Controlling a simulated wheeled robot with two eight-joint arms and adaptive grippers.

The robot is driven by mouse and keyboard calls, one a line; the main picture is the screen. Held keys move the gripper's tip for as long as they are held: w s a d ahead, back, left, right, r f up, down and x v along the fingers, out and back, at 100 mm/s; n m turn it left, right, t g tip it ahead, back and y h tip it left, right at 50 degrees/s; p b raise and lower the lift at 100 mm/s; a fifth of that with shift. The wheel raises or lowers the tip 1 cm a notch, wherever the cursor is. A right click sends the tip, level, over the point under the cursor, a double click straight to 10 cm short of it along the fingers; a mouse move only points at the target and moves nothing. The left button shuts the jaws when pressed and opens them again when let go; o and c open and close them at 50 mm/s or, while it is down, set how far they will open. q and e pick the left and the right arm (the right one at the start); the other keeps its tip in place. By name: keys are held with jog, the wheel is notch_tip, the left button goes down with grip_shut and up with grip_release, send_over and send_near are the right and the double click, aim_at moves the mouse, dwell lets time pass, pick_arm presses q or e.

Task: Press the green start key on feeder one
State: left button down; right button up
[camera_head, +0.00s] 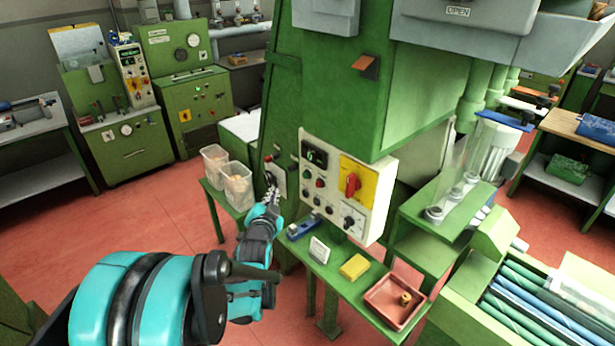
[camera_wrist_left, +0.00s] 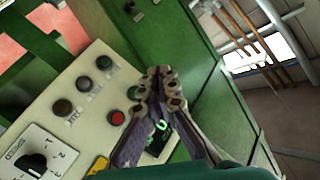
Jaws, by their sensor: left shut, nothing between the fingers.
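The green machine's pale control panel (camera_head: 334,211) carries a small display, a red button (camera_head: 320,183) and a small green key (camera_head: 306,172). In the left wrist view the panel (camera_wrist_left: 35,130) shows the red button (camera_wrist_left: 117,117) and the green key (camera_wrist_left: 134,92), which is partly hidden behind a finger. My left gripper (camera_head: 273,188) is shut and empty, left of the panel in the head view. In the left wrist view its closed fingertips (camera_wrist_left: 162,76) are in front of the panel's edge and cover part of the display. I cannot tell whether they touch anything. My right gripper is out of view.
A yellow plate with a red rotary switch (camera_head: 352,185) and a black dial (camera_head: 350,221) are on the same panel. Clear tubs (camera_head: 236,185) stand at left. A green shelf below holds a yellow block (camera_head: 354,267) and a red tray (camera_head: 372,305).

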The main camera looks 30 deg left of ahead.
aim_at(305, 175)
pick_arm(q)
jog(key=w+d, duration=0.3)
jog(key=w, duration=0.5)
jog(key=shift+d, duration=0.15)
jog(key=shift+w, duration=0.15)
dwell(1.4)
jog(key=shift+w+d, duration=0.15)
jog(key=shift+w, duration=0.15)
jog(key=shift+w+d+b, duration=0.2)
jog(key=shift+w+b, duration=0.15)
jog(key=shift+w, duration=0.05)
dwell(0.6)
dwell(0.4)
jog(key=shift+s+a, duration=0.35)
jog(key=shift+s, duration=0.45)
